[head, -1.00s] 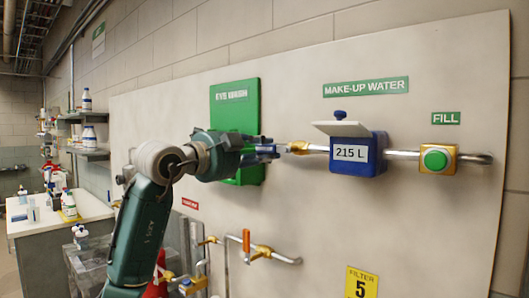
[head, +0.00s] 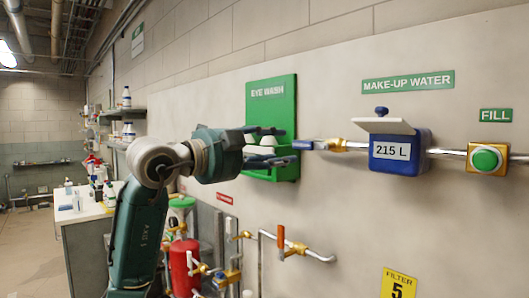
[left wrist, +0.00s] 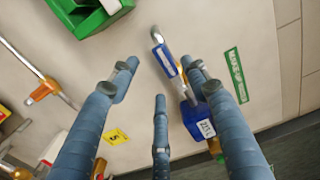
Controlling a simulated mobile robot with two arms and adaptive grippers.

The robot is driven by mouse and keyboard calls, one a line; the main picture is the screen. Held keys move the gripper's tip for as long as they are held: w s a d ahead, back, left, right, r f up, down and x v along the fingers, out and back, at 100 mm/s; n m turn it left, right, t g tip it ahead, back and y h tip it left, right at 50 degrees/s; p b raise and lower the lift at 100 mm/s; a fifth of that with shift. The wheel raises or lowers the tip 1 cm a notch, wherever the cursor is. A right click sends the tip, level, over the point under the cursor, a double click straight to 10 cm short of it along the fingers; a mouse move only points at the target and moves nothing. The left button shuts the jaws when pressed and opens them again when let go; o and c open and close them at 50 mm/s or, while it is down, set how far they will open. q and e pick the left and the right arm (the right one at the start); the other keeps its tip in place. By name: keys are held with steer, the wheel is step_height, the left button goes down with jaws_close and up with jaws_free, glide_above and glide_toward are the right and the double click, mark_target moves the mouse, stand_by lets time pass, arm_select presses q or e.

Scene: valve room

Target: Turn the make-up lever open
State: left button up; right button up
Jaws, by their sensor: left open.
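The make-up lever (head: 303,145) has a blue handle and sits at the left end of the make-up water pipe, beside a brass valve body (head: 336,145). In the left wrist view the blue handle (left wrist: 165,60) lies roughly along the pipe, left of the blue meter. My left gripper (head: 291,146) is open, with its fingers pointing right at the lever. In the left wrist view its spread fingers (left wrist: 160,78) frame the handle, closest to the right finger. I cannot tell whether they touch. My right gripper is not in view.
A blue meter (head: 400,152) reading 215 L with a raised flap is right of the valve. A green fill button (head: 486,159) is further right. The green eye wash unit (head: 285,95) is behind my left gripper. An orange-handled valve (head: 281,238) is below.

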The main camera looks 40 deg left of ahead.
arm_select(q)
steer(key=shift+s+a, duration=0.1)
steer(key=shift+s, duration=1.75)
steer(key=shift+w, duration=0.1)
